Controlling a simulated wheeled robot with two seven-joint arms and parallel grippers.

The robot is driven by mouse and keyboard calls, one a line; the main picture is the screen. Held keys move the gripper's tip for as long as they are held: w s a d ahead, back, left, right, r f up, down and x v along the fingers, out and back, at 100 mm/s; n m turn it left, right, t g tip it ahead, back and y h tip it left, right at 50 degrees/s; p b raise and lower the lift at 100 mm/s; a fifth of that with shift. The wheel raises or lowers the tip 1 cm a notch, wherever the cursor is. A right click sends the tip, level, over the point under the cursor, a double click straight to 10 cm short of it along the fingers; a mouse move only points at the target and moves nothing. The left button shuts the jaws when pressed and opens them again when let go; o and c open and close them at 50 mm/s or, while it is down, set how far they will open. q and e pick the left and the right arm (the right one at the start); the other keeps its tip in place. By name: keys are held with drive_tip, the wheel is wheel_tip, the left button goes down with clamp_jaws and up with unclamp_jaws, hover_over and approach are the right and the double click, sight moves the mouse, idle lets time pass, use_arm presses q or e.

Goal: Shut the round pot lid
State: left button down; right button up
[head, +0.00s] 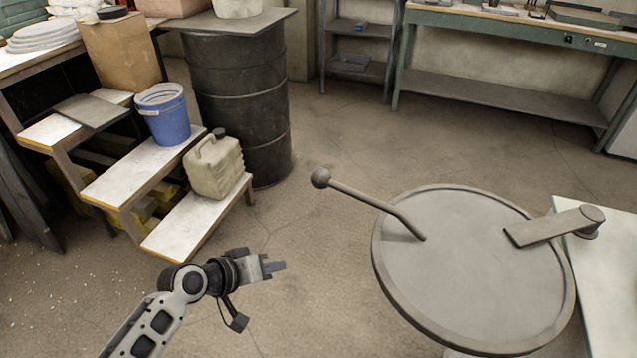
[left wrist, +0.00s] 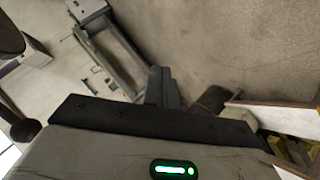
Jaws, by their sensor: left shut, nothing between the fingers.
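The round pot lid (head: 480,265) is a grey disc with a raised rim, at the right of the head view. It appears to lie flat on top of the pot, whose body is mostly hidden below it. A long handle with a ball end (head: 320,178) rises from the lid toward the left. A flat hinge arm (head: 552,226) joins the lid on its right side. My left gripper (head: 275,267) is shut and empty, well left of the lid and apart from it. Its closed fingers also show in the left wrist view (left wrist: 162,88). My right gripper is not in view.
White-topped steps (head: 150,165) stand at the left with a blue bucket (head: 163,115) and a beige canister (head: 214,166). A dark barrel (head: 240,105) stands behind them. A pale table (head: 610,285) is at the right edge. Open floor lies between my left gripper and the lid.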

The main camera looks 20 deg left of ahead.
use_arm(q)
drive_tip(key=w+a+r+t+h+b, duration=0.1)
drive_tip(key=w+a+r+h+b, duration=0.15)
drive_tip(key=r, duration=0.35)
drive_tip(key=w+a+r+n+h+b, duration=0.1)
drive_tip(key=w+r+h, duration=0.25)
drive_tip(key=r, duration=0.25)
drive_tip(key=w+a+r+t+h+b, duration=0.1)
drive_tip(key=w+r+h, duration=0.15)
drive_tip(key=r, duration=0.45)
drive_tip(key=s+d+p+x, duration=0.1)
drive_tip(key=p+x, duration=0.1)
drive_tip(key=x, duration=0.7)
drive_tip(key=s, duration=0.2)
drive_tip(key=s+d+p, duration=0.1)
drive_tip(key=shift+s+f+h, duration=0.15)
drive_tip(key=shift+f+h, duration=0.15)
drive_tip(key=shift+h, duration=0.05)
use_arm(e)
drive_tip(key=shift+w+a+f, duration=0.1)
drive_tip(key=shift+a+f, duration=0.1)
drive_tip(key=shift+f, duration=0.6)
